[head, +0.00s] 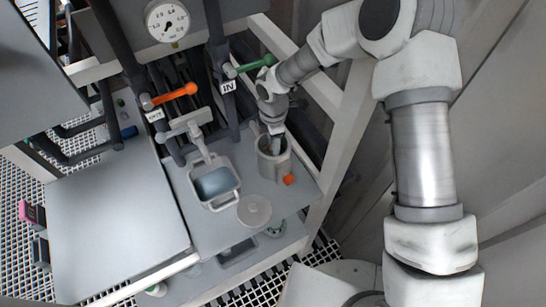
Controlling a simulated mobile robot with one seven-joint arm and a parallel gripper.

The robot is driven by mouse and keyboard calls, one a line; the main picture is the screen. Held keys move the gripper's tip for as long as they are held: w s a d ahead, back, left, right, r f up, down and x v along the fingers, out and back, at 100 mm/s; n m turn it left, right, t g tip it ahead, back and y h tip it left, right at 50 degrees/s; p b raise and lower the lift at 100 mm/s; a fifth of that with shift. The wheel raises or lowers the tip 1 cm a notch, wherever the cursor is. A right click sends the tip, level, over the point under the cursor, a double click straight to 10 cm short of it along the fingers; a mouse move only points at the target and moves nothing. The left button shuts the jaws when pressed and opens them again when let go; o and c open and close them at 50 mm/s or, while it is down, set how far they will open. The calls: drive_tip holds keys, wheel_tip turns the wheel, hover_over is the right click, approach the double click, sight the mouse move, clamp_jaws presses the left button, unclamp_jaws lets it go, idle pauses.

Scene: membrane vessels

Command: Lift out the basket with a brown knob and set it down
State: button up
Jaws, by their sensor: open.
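A light grey cylindrical vessel (264,171) stands upright on the grey counter, right of the basin. My gripper (274,143) points down at the vessel's open top, with its fingertips at or just inside the mouth. It is open. The gripper and the vessel's wall hide most of the inside. I cannot make out a basket or a brown knob. A round light grey lid (254,211) with a small knob lies in front of the vessel.
A square basin (214,184) with bluish content sits left of the vessel. A small orange part (289,179) is at the vessel's right foot. Pipes with an orange handle (175,94) and a green handle (257,66) stand behind. The left worktop (110,225) is clear.

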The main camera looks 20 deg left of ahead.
drive_tip(key=shift+f, duration=0.85)
clamp_jaws()
drive_tip(key=shift+r, duration=0.15)
